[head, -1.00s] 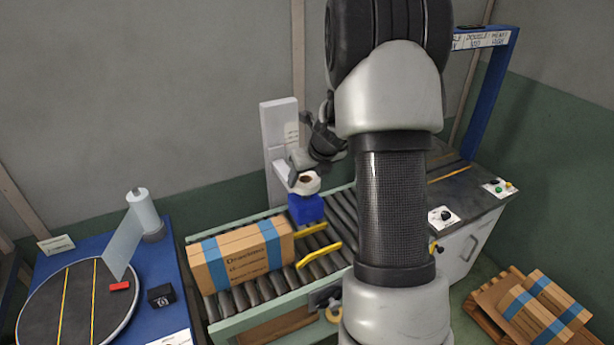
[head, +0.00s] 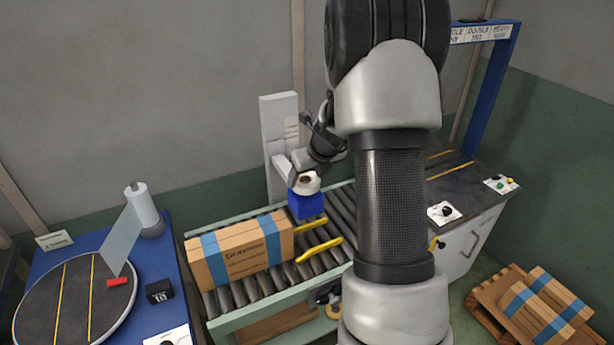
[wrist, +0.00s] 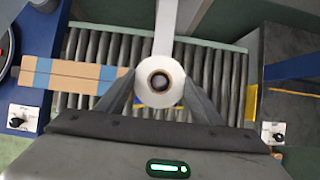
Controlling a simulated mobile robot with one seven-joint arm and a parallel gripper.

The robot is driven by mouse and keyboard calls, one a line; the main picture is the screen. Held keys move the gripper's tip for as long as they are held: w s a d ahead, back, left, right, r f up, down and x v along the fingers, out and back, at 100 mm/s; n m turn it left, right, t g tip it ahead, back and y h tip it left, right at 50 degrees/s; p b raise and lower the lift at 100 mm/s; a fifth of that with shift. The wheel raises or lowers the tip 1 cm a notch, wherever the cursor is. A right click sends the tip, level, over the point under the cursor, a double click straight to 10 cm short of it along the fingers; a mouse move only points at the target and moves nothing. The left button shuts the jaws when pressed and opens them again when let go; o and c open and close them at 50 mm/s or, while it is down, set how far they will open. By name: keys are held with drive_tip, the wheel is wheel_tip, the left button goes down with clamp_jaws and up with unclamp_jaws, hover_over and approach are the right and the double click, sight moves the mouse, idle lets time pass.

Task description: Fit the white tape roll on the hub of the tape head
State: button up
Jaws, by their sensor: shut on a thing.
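The white tape roll (wrist: 173,70) is between the fingers of my gripper (wrist: 160,85), which is shut on it, in the wrist view. In the head view my gripper (head: 306,172) holds the roll (head: 307,187) over the conveyor, just above the blue block of the tape head (head: 307,205). The white column (head: 280,135) with its arm stands right behind. The hub is hidden, and I cannot tell whether the roll touches the tape head.
A brown carton with blue tape (head: 238,253) lies on the roller conveyor (head: 343,215) left of the tape head, next to yellow guides (head: 320,249). A turntable with a film roll (head: 143,205) stands at left. Taped cartons (head: 545,308) lie on a pallet at right.

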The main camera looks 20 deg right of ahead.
drive_tip(key=shift+f+b, duration=0.8)
drive_tip(key=shift+f, duration=0.3)
drive_tip(key=o, duration=1.2)
drive_tip(key=shift+r, duration=0.1)
drive_tip(key=shift+c, duration=0.2)
drive_tip(key=p+v, duration=0.3)
drive_tip(key=v, duration=1.4)
drive_tip(key=shift+s, duration=0.15)
drive_tip(key=shift+r, duration=0.15)
drive_tip(key=s+a+r+n+y, duration=0.1)
drive_tip(key=s+a+r+n, duration=0.25)
drive_tip(key=a+n, duration=0.35)
drive_tip(key=s+a+r+n, duration=0.3)
drive_tip(key=s+a+n, duration=0.2)
drive_tip(key=n, duration=0.3)
drive_tip(key=s+a+n, duration=0.2)
drive_tip(key=s+n, duration=0.5)
drive_tip(key=n, duration=0.3)
drive_tip(key=s+a+r+n+h, duration=0.1)
drive_tip(key=s+a+n, duration=0.2)
drive_tip(key=s+n, duration=0.4)
drive_tip(key=n, duration=0.3)
drive_tip(key=shift+s+r+n, duration=0.15)
drive_tip(key=shift+r+n, duration=0.15)
drive_tip(key=shift+r, duration=0.05)
